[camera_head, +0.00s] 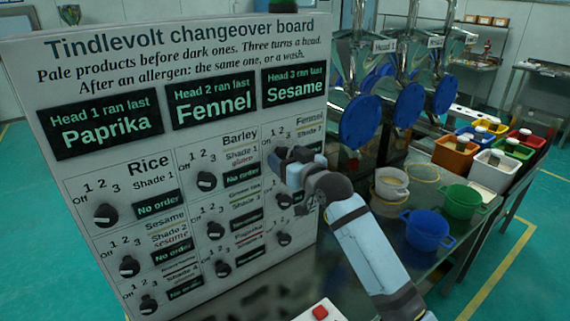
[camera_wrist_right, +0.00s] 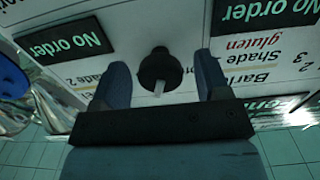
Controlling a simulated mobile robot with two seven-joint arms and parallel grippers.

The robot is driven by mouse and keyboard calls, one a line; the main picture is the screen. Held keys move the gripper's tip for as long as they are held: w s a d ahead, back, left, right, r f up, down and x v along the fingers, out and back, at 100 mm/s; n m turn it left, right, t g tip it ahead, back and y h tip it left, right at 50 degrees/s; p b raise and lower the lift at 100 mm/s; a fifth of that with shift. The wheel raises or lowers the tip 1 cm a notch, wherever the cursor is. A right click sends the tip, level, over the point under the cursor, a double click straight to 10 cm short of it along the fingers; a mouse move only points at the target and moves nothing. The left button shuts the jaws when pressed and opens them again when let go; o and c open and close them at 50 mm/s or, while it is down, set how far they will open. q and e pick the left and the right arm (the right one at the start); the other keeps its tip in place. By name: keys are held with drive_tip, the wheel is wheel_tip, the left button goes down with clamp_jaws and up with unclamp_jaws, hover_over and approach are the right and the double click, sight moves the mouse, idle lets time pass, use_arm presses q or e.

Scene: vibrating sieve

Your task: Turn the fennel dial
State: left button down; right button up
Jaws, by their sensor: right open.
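The changeover board (camera_head: 45,160) stands at the left of the head view, with a grid of round black dials. The Fennel label (camera_head: 309,120) is at its top right, marked Shade 2. My right gripper (camera_head: 284,160) is in front of the Fennel dial and mostly hides it in the head view. In the right wrist view, the Fennel dial (camera_wrist_right: 160,70) sits between the two open fingers, with a gap on both sides. Its pale pointer mark faces the bottom of that upside-down picture. My left gripper is not in view.
The Barley dial (camera_head: 206,180) is just left of my right gripper, and other dials are below. Right of the board stand a table with a blue pot (camera_head: 427,232), a green pot (camera_head: 463,202), coloured bins and blue-lidded machines (camera_head: 362,122).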

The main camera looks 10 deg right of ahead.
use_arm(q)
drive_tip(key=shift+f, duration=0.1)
use_arm(e)
drive_tip(key=shift+w+a, duration=0.15)
drive_tip(key=shift+w, duration=0.3)
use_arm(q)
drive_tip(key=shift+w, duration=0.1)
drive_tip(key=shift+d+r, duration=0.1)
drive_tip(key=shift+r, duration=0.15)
use_arm(e)
drive_tip(key=shift+c, duration=0.2)
drive_tip(key=c, duration=0.9)
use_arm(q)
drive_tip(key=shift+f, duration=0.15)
